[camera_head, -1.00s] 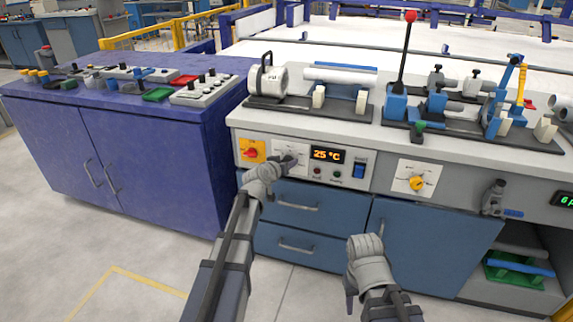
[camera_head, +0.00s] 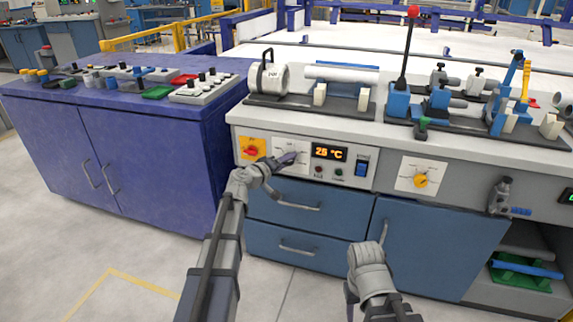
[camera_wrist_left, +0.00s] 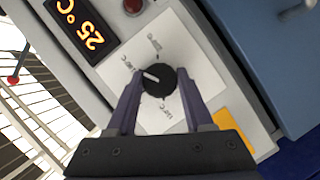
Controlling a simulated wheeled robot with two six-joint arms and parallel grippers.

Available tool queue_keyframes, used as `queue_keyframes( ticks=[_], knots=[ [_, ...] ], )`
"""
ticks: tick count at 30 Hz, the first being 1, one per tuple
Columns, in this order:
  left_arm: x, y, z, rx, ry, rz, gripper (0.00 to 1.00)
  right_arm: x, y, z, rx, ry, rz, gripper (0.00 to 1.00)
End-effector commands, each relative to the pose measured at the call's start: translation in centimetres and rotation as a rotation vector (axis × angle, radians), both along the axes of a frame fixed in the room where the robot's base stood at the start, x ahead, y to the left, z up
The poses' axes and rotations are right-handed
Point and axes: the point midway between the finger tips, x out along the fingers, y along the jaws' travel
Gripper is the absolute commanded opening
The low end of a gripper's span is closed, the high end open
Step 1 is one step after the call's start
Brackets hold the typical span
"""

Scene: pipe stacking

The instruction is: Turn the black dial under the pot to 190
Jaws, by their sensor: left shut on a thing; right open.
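The black dial (camera_wrist_left: 158,82) sits on a white plate with printed labels (camera_wrist_left: 178,60). Its white pointer line points left in the left wrist view. My left gripper (camera_wrist_left: 157,84) is shut on the dial, with one finger on each side. In the head view, my left gripper (camera_head: 288,159) reaches the panel and mostly hides the dial. The display (camera_head: 329,153) beside it reads 25 °C. My right gripper (camera_head: 351,300) is open and empty in front of the lower cabinet.
A red switch on a yellow plate (camera_head: 252,149) is left of the dial. A blue rocker switch (camera_head: 362,165) and a yellow knob (camera_head: 420,179) are to the right. Drawer handles (camera_head: 297,206) project below. A purple cabinet (camera_head: 140,155) stands at the left.

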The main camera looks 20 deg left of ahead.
Motion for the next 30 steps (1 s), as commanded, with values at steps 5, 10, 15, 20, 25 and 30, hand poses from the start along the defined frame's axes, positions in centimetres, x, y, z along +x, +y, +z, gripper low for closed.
queue_keyframes(
  ticks=[5, 10, 15, 20, 25, 30],
  knots=[
    [-0.08, -0.01, -0.12, -0.038, 0.003, -0.002, 0.00, 0.00, 0.01, -0.34, 0.000, 0.000, 0.001, 0.48],
    [-0.09, -0.01, -0.07, -0.049, 0.004, -0.002, 0.00, 0.00, 0.01, -0.38, 0.001, 0.000, 0.001, 0.48],
    [-0.09, -0.02, -0.05, -0.050, 0.004, -0.002, 0.00, 0.00, 0.01, -0.37, 0.001, 0.000, 0.001, 0.48],
    [-0.09, -0.02, -0.05, -0.049, 0.004, -0.002, 0.00, 0.00, 0.01, -0.37, 0.001, 0.000, 0.001, 0.48],
    [-0.07, -0.02, -0.04, -0.050, 0.004, -0.001, 0.70, 0.00, 0.01, -0.36, 0.001, 0.000, 0.001, 0.48],
    [-0.04, 0.00, -0.03, -0.051, 0.003, -0.001, 0.81, 0.00, 0.01, -0.36, 0.001, 0.000, 0.001, 0.48]
  ],
)
